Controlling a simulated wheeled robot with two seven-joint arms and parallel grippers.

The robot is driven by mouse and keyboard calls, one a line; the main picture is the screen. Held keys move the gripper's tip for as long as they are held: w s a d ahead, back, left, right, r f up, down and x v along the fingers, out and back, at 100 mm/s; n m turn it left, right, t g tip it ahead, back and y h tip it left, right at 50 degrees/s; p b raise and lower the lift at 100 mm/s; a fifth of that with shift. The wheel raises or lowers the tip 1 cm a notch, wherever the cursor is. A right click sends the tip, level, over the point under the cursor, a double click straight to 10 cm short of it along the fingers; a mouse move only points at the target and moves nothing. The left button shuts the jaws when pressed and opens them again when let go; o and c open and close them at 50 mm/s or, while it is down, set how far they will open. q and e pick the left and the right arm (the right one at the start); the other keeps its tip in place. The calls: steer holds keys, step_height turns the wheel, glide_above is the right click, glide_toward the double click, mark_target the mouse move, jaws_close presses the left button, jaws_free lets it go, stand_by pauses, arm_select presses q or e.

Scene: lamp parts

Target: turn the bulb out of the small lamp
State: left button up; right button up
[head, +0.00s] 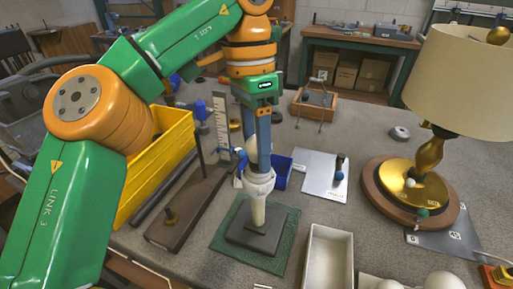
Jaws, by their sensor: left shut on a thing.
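The small lamp (258,215) stands upright on a dark stepped square base (252,240), on a green mat (226,240). Its pale stem widens into a whitish top (258,184). My left gripper (257,172) points straight down onto that top with its two blue fingers close together. It is shut on the bulb at the top of the lamp. The fingers hide most of the bulb, so I cannot tell how far it sits in the socket. My right gripper is not in view.
A large lamp with a cream shade (462,82) and brass base (412,182) stands at the right. An empty white tray (327,262) is in front, with white round bulbs (440,281) beside it. A yellow bin (160,165) and an upright ruler stand (221,125) are at the left.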

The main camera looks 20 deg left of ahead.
arm_select(q)
steer(key=shift+f+n+b, duration=0.2)
steer(key=shift+n+b, duration=0.1)
steer(key=shift+b, duration=0.35)
steer(key=shift+r+n+b, duration=0.1)
steer(key=shift+n+b, duration=0.9)
steer(key=shift+b, duration=0.1)
steer(key=o, duration=0.5)
steer(key=shift+r, duration=0.1)
steer(key=c, duration=0.5)
steer(key=shift+r+p, duration=0.8)
steer(key=shift+s+d+t, duration=0.1)
steer(key=shift+d+t, duration=0.05)
steer(key=shift+t, duration=0.15)
